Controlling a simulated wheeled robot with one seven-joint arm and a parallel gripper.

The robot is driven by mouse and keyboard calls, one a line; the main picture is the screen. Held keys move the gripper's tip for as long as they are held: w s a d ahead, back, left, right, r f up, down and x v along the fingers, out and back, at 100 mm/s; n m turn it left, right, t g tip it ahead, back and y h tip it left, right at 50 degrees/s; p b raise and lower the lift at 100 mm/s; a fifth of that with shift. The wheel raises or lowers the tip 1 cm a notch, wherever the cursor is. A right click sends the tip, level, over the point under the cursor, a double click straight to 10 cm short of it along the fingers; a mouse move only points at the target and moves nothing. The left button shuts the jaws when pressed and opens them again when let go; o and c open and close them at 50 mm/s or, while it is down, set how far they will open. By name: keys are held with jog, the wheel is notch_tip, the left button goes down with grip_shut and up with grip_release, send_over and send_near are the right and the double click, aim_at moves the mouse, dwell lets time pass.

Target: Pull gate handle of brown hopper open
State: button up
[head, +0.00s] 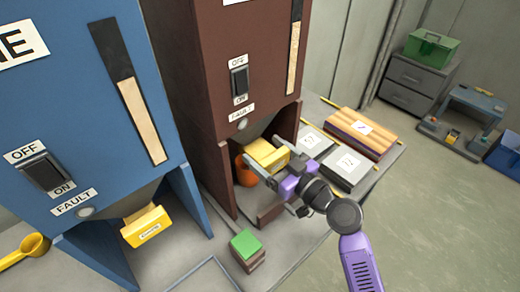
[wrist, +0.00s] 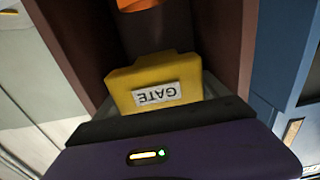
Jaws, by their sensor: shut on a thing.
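The brown hopper (head: 232,60) stands in the middle of the head view, with a switch marked OFF and ON on its front. Its yellow gate handle (head: 266,156) sticks out below the body, between the two side legs. My gripper (head: 270,172) is at the handle's front and shut on it. In the wrist view the handle (wrist: 155,84) shows its GATE label upside down, just beyond my dark gripper body (wrist: 170,135). The fingertips are hidden there. An orange round thing (head: 246,172) sits under the hopper, partly hidden behind the handle.
The blue hopper (head: 95,110) stands at left with its own yellow gate handle (head: 146,226). A green-topped block (head: 244,243) sits on the table in front. Grey boxes (head: 346,167) and a wooden-topped stack (head: 360,132) stand at right. A yellow scoop (head: 28,248) lies far left.

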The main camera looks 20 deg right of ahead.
aim_at(278, 163)
jog(key=shift+s+f, duration=0.1)
jog(key=shift+s, duration=0.05)
jog(key=o, duration=2)
jog(key=shift+c, duration=0.2)
jog(key=shift+s+d, duration=0.1)
jog(key=b+v, duration=0.2)
jog(key=v, duration=0.4)
jog(key=shift+s, duration=0.3)
jog(key=shift+s+d, duration=0.25)
jog(key=shift+s, duration=0.3)
